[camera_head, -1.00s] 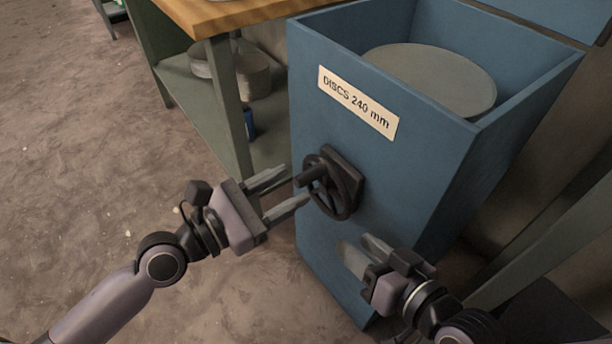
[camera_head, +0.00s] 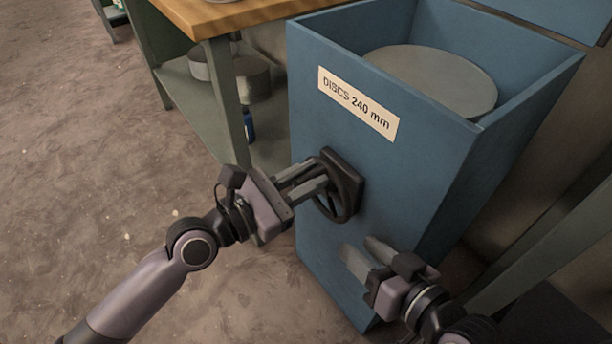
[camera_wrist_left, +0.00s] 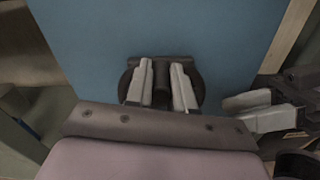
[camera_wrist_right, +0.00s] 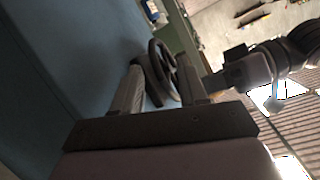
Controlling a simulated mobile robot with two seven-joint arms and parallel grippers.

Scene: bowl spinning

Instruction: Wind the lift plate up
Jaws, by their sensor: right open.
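The blue cabinet (camera_head: 330,115), labelled "DISCS 240 mm", has an open top. A grey round plate or disc (camera_head: 440,78) lies inside, below the rim; I cannot tell whether it is the lift plate itself. A dark handwheel (camera_head: 345,203) is on the front face. My left gripper (camera_head: 312,177) is at the wheel, its fingers closed on either side of the dark crank handle (camera_wrist_left: 161,80). My right gripper (camera_head: 365,256) is open and empty, low before the cabinet front, below the wheel. In the right wrist view the wheel (camera_wrist_right: 163,68) shows beyond its fingers.
A workbench with a wooden top (camera_head: 215,14) stands left of the cabinet, with round grey stacks (camera_head: 250,80) and a blue bottle (camera_head: 248,125) on its lower shelf. A green-grey frame bar (camera_head: 540,245) is at the right.

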